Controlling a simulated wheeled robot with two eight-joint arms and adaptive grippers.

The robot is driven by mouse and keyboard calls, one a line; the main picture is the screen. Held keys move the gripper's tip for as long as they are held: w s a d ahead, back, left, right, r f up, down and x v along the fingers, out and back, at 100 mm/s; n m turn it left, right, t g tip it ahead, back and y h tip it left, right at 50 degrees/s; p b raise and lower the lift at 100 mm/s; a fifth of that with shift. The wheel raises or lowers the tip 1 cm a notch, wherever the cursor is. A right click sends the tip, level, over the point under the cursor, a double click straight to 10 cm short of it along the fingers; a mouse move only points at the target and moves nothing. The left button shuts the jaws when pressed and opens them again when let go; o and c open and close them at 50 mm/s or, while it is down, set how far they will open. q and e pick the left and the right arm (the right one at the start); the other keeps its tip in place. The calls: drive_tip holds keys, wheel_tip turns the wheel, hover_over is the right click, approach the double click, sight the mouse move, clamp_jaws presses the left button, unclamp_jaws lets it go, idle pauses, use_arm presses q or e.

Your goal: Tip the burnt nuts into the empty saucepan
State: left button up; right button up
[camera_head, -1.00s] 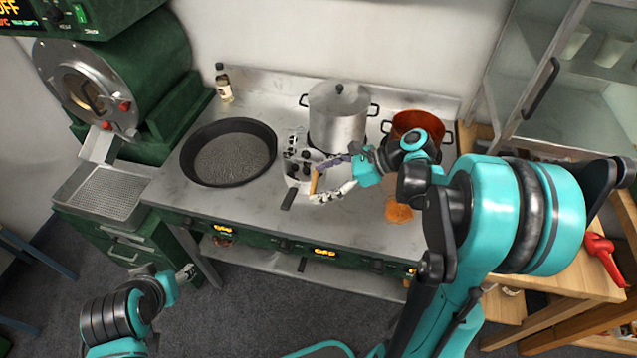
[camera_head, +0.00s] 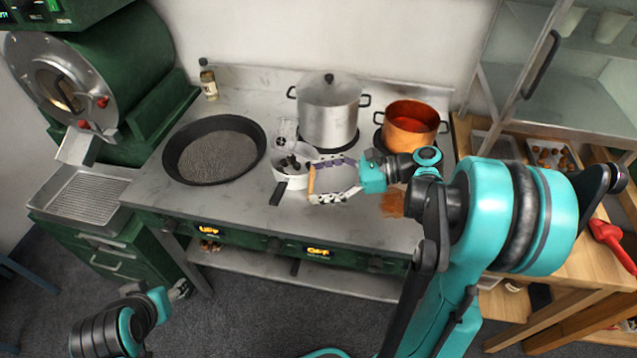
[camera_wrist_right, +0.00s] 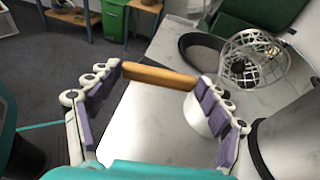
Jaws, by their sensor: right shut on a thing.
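My right gripper (camera_head: 333,182) is shut on a wooden handle (camera_wrist_right: 158,77), which lies crosswise between its fingers. A wire basket (camera_wrist_right: 258,42) shows beyond the handle in the right wrist view; its joint to the handle is hidden. In the head view the basket (camera_head: 286,130) is above the white saucepan (camera_head: 291,182). Dark burnt nuts (camera_head: 291,162) show at the saucepan's mouth and dark pieces show through the basket wires; I cannot tell how many lie in each. The saucepan also shows in the wrist view (camera_wrist_right: 197,117). My left gripper (camera_head: 181,290) is low at left, its fingers unclear.
A lidded steel pot (camera_head: 330,112) stands close behind the saucepan, a copper pot (camera_head: 411,126) to its right, and a wide black pan (camera_head: 174,158) to its left. A bottle (camera_head: 208,82) stands at the back. The worktop's front strip (camera_head: 230,215) is clear.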

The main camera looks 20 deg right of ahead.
drive_tip(key=shift+s+d+f+n+t+y+b, duration=0.1)
drive_tip(key=shift+d+f+n+t+y+b, duration=0.1)
drive_tip(key=shift+f+t+y+b, duration=0.35)
drive_tip(key=shift+s+d+f+n+t+y+b, duration=0.15)
drive_tip(key=shift+f+t+y+b, duration=0.1)
drive_tip(key=shift+f+y+b, duration=0.65)
drive_tip(key=shift+s+d+f+n+t+y+b, duration=0.1)
drive_tip(key=shift+d+f+t+y+b, duration=0.1)
drive_tip(key=shift+f+t+y+b, duration=0.5)
drive_tip(key=shift+f+g+p, duration=0.15)
drive_tip(key=shift+g+p, duration=0.15)
drive_tip(key=shift+p, duration=0.05)
